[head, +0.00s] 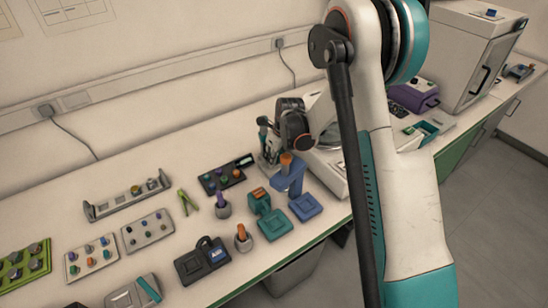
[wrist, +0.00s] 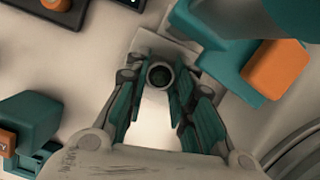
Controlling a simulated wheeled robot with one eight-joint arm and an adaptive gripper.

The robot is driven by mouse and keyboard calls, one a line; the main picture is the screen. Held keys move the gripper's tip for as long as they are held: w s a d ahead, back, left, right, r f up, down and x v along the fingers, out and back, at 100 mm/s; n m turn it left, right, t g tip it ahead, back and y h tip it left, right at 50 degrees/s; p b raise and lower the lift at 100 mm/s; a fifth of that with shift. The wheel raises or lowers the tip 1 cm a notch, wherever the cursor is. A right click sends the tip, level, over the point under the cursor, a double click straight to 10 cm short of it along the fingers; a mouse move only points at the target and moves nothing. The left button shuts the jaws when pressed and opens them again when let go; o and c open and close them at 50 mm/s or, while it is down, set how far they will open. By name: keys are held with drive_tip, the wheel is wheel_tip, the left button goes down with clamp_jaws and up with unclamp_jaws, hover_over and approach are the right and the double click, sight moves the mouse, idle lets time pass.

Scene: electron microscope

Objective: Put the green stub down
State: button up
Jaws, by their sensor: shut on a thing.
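My gripper (wrist: 160,92) is shut on the green stub (wrist: 160,75), which shows end-on between the teal-lined fingers in the wrist view as a small round piece with a grey rim and a dark greenish centre. A pale, square-cornered surface lies beyond it; I cannot tell whether the stub touches it. In the head view my gripper (head: 268,150) is small, at the back of the bench beside the white instrument. The stub cannot be made out there.
A dark tray (head: 237,180) with coloured stubs lies left of my gripper. A blue stand (head: 305,207) and a teal device (head: 271,224) stand in front. Pale stub trays (head: 148,231) are further left. In the wrist view an orange-topped part (wrist: 275,68) is close on the right.

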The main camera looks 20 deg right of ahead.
drive_tip(key=shift+s+f, duration=0.3)
drive_tip(key=shift+f, duration=0.2)
drive_tip(key=o, duration=1)
drive_tip(key=shift+w+f, duration=0.25)
drive_tip(key=shift+w, duration=0.05)
drive_tip(key=shift+r, duration=0.1)
drive_tip(key=shift+r, duration=0.15)
